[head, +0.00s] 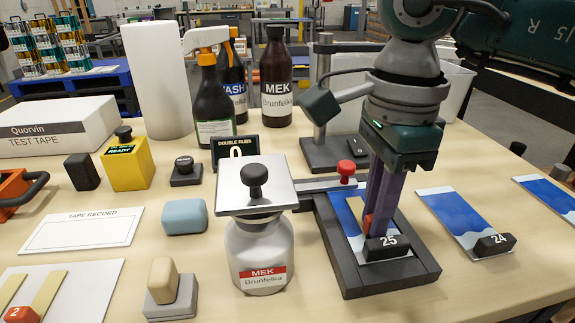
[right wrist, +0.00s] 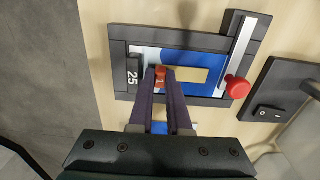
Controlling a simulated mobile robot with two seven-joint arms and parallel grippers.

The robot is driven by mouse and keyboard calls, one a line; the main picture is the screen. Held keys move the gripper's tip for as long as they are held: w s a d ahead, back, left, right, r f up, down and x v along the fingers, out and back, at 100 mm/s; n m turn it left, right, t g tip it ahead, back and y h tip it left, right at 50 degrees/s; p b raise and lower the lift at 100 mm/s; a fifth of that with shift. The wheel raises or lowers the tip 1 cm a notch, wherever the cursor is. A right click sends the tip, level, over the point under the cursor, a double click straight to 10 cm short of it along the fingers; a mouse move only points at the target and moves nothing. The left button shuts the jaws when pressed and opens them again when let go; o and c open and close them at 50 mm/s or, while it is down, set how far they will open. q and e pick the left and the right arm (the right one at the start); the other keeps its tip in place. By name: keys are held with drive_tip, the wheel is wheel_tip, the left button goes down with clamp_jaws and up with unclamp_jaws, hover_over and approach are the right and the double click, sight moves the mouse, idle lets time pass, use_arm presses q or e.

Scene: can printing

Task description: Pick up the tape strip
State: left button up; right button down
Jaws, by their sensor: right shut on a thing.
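My right gripper (head: 376,228) points down over the blue and white panel (head: 349,219) marked 25 in the dark frame (head: 428,273). Its fingers are shut on the red tab (right wrist: 161,72) of a tan tape strip (right wrist: 188,75). In the right wrist view the strip lies across the blue panel, extending right from the fingertips (right wrist: 162,82). In the head view the fingers hide most of the strip. Further tan tape strips, one with a red tab marked 2 (head: 20,314), lie on a white card (head: 85,295) at lower left. My left gripper is not in view.
A red knob (head: 346,169) sits on the bar beside the frame. A MEK jar (head: 261,262) with a square metal top (head: 228,190) stands left of it. Panel 24 (head: 450,214) lies to the right. A stand (head: 325,152) and bottles (head: 276,82) are behind.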

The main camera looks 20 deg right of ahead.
drive_tip(key=shift+r, duration=0.1)
wheel_tip(320, 180, up, 26)
drive_tip(key=p, duration=0.7)
drive_tip(key=shift+p, duration=0.4)
idle(0.7)
idle(0.3)
